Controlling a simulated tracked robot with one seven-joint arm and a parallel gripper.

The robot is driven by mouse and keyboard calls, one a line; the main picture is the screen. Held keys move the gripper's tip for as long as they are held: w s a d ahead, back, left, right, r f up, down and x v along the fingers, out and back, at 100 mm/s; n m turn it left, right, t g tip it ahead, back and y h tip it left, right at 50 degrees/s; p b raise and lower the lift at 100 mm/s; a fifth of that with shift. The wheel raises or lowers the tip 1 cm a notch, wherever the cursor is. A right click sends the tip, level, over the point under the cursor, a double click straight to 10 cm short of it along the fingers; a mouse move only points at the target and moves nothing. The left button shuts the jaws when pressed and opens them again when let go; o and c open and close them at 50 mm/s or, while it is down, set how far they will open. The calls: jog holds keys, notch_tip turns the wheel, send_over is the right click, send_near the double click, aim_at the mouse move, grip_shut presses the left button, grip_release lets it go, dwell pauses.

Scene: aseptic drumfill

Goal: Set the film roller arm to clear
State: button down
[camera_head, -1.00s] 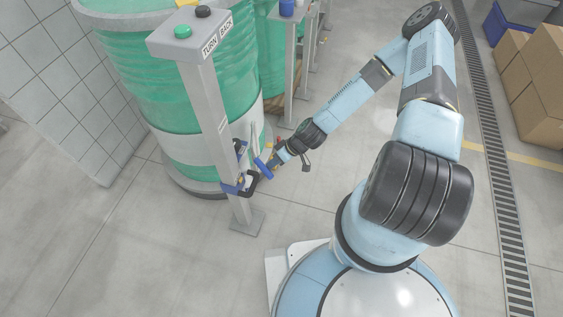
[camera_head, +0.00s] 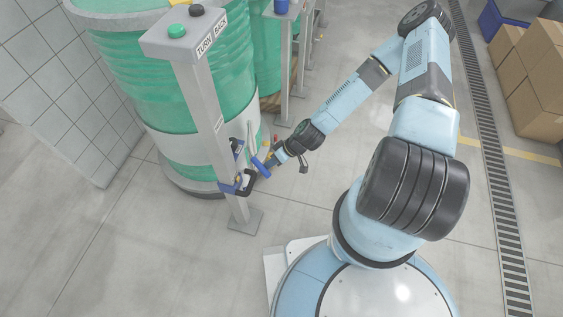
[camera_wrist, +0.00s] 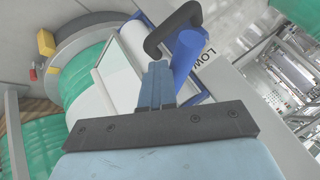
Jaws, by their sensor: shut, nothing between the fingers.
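The film roller mechanism is on the grey post beside the green drum (camera_head: 165,100). In the head view its blue bar (camera_head: 260,166) and black hooked handle (camera_head: 249,182) show low on the post. In the wrist view the black handle (camera_wrist: 173,27) curves over the top end of a blue cylinder (camera_wrist: 186,52), and a white roll (camera_wrist: 135,42) lies to the left. My gripper (camera_wrist: 156,72) is shut and empty, its fingertips just below the handle and left of the blue cylinder. I cannot tell whether they touch. The fingertips are hard to make out in the head view.
The post carries a grey control box with a green button (camera_head: 177,31), a black button (camera_head: 196,10) and a "TURN BACK" label (camera_head: 212,34). A tiled wall (camera_head: 65,90) stands at left, cardboard boxes (camera_head: 535,85) at right. The floor in front is clear.

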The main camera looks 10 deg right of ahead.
jog(key=w+d+r, duration=0.1)
jog(key=d+r, duration=0.5)
jog(key=d, duration=0.3)
jog(key=shift+d+r, duration=0.35)
jog(key=shift+r, duration=0.05)
jog(key=shift+d, duration=0.1)
